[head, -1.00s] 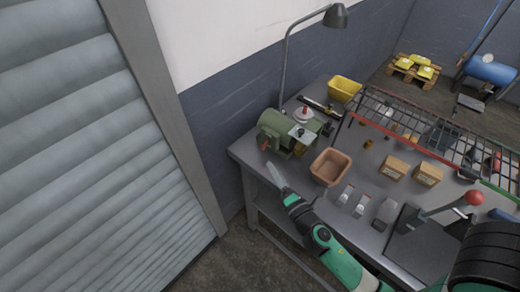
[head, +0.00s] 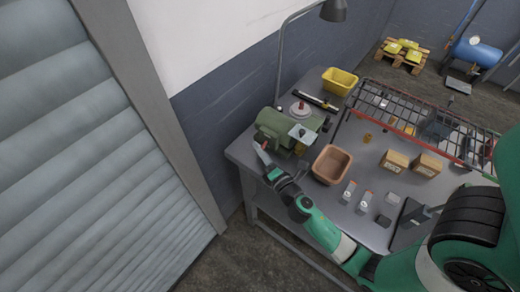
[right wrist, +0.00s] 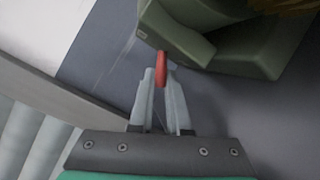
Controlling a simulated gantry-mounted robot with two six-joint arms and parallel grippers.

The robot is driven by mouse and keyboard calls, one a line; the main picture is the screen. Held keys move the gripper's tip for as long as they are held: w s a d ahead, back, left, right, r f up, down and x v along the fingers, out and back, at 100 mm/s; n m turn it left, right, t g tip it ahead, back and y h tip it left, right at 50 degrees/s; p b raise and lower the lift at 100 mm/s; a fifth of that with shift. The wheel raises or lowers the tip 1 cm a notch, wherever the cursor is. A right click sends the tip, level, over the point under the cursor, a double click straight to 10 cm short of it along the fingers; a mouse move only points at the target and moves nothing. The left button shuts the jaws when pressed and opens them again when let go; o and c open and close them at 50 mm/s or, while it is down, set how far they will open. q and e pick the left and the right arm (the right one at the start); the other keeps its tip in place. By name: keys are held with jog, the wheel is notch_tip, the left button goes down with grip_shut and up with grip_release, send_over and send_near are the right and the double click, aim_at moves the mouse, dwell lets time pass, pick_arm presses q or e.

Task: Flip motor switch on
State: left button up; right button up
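The green motor (head: 285,130) stands on the left end of the workbench. Its red switch lever (head: 259,145) shows on its near left side. My right gripper (head: 262,154) is at this lever, its narrow fingers close together. In the right wrist view the red lever (right wrist: 161,70) is right at the tips of the right gripper (right wrist: 159,80), below the edge of the green housing (right wrist: 210,45). The lever overlaps the tips; whether they touch it cannot be told. My left gripper is not in view.
A brown bin (head: 332,165) stands on the workbench (head: 365,212) right of the motor. A yellow bin (head: 339,81) and a lamp (head: 333,11) are behind. Cardboard boxes (head: 427,165) and a wire rack (head: 420,112) are farther right. A shutter (head: 70,150) is at left.

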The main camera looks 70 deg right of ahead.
grip_shut()
